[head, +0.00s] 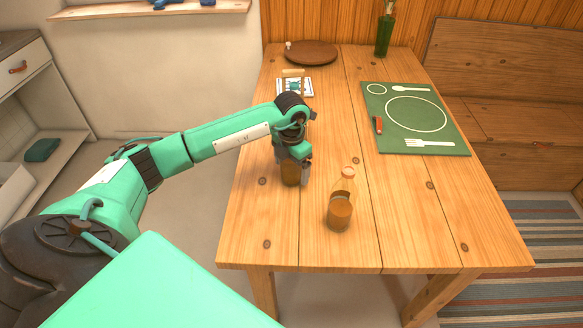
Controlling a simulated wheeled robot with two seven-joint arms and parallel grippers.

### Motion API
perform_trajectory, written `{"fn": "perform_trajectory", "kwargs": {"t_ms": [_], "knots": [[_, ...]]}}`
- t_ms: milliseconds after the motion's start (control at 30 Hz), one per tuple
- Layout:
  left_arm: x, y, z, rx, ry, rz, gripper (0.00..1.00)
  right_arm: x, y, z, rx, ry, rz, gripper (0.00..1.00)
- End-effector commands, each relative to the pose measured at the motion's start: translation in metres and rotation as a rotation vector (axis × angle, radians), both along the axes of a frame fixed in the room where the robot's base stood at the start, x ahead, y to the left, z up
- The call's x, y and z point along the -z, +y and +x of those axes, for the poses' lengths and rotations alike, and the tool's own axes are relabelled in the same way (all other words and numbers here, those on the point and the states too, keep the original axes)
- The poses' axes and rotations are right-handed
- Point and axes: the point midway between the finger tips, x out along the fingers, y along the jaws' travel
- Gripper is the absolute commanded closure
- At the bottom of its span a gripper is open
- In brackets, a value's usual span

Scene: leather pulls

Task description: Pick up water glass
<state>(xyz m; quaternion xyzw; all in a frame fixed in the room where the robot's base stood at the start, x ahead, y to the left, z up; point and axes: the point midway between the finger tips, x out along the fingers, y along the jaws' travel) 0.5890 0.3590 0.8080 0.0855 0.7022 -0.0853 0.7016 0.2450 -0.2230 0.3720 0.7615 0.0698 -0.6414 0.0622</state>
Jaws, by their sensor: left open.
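A small glass (290,176), amber-brown against the wood, stands upright near the left edge of the table. My left gripper (293,163) is directly over it, pointing down, with the jaws open. The fingers reach down around the glass's upper part; whether they touch it I cannot tell. The gripper hides the rim of the glass. A clear bottle (340,212) with brownish contents and a pale top stands to the right and nearer. My right gripper is not in view.
The wooden table (440,220) is clear at front right. Farther back are a card (295,88), a round wooden board (311,54) and a green bottle (384,35).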

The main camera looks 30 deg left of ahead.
Motion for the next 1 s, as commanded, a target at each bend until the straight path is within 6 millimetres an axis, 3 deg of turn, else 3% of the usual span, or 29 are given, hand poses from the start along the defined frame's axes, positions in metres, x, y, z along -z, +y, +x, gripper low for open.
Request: {"fn": "perform_trajectory", "kwargs": {"t_ms": [200,500,1000], "knots": [[0.0022,0.0,0.0001,0.0,0.0,0.0,0.1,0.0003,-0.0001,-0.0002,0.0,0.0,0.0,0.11],[0.0018,0.0,0.0001,0.0,-0.001,0.0,0.67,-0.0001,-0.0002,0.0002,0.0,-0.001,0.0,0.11],[-0.005,0.0,0.0009,0.0,-0.003,-0.001,0.69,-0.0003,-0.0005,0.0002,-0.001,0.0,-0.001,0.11]]}}
